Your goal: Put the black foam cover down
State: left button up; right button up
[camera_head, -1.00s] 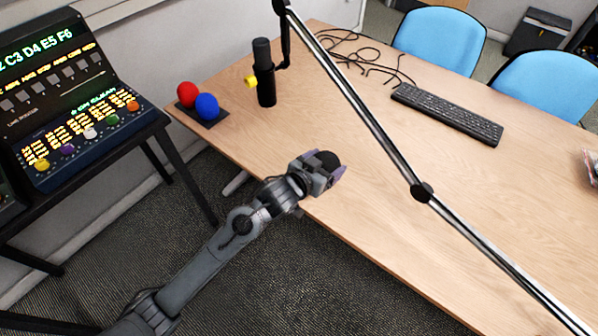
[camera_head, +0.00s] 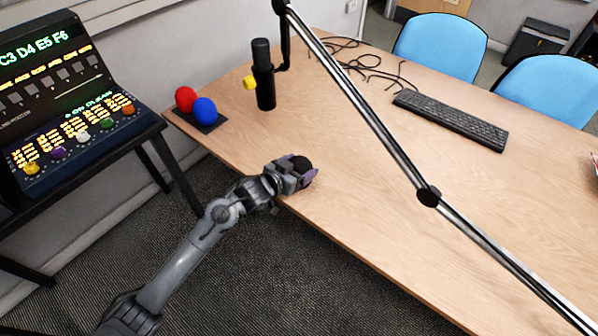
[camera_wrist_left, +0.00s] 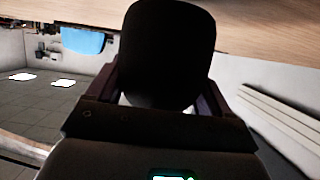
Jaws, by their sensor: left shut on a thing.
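The black foam cover (camera_head: 301,164) is held between the fingers of my left gripper (camera_head: 304,172) near the front edge of the table (camera_head: 370,200). In the left wrist view the foam cover (camera_wrist_left: 170,50) fills the middle, with a dark finger of my left gripper (camera_wrist_left: 165,100) on each side. Its far end shows close to the wooden table top (camera_wrist_left: 270,25); I cannot tell whether they touch. My right gripper is not in view.
A boom arm (camera_head: 390,150) crosses the view. A keyboard (camera_head: 450,118) lies farther right. The table's middle is clear.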

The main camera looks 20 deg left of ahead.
pick_arm(q)
jog(key=shift+f, duration=0.6)
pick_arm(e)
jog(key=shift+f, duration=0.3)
pick_arm(q)
jog(key=shift+f, duration=0.1)
jog(key=o, duration=0.9)
